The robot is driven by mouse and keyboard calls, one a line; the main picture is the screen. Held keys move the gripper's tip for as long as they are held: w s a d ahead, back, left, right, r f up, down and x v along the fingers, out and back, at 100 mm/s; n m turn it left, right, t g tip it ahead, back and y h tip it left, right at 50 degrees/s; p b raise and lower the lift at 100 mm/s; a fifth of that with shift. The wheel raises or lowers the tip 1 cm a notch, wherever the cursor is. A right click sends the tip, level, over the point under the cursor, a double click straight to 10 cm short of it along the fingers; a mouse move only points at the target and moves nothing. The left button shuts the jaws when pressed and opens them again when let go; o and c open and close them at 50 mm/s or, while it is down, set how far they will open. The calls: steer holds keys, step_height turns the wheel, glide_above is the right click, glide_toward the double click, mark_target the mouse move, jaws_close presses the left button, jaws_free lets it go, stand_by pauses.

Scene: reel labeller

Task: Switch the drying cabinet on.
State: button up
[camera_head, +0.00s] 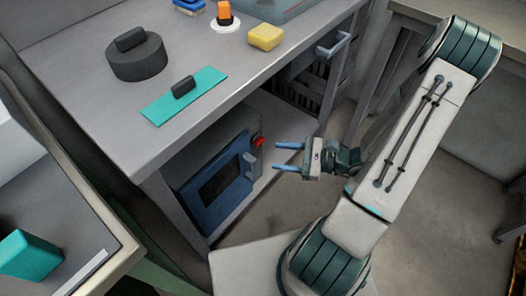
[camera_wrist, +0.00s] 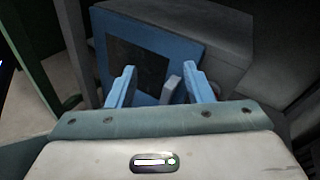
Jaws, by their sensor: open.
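The drying cabinet (camera_head: 212,182) is a grey box with a blue door and a dark window, standing on a low shelf under the bench. A red knob or button (camera_head: 258,141) sits on its front at the upper right, above a grey-blue door handle (camera_head: 250,165). My gripper (camera_head: 274,157) is open and empty, in front of the cabinet's right side and apart from the red control. In the wrist view the blue door (camera_wrist: 180,55) is ahead, and the handle (camera_wrist: 171,89) shows between the two blue fingers.
The bench top (camera_head: 95,95) overhangs the cabinet. On it are a dark round weight (camera_head: 136,61), a teal plate with a black grip (camera_head: 165,103) and a yellow block (camera_head: 265,37). A drawer handle (camera_head: 333,45) juts out at right. The floor (camera_head: 285,200) near my gripper is clear.

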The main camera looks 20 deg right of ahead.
mark_target(262, 142)
steer(key=w+d+f+m+t+h+b, duration=0.2)
steer(key=d+f+m+t+h+b, duration=0.25)
steer(key=f+m+t, duration=0.45)
steer(key=shift+n+g+y, duration=0.35)
steer(key=shift+n+g, duration=0.05)
steer(key=shift+g, duration=0.5)
steer(key=x, duration=0.4)
steer(key=b+x, duration=0.1)
steer(key=x, duration=0.3)
steer(key=b+x, duration=0.1)
steer(key=x, duration=0.4)
steer(key=shift+w+d+f, duration=0.25)
steer(key=shift+f, duration=0.15)
steer(key=c, duration=0.7)
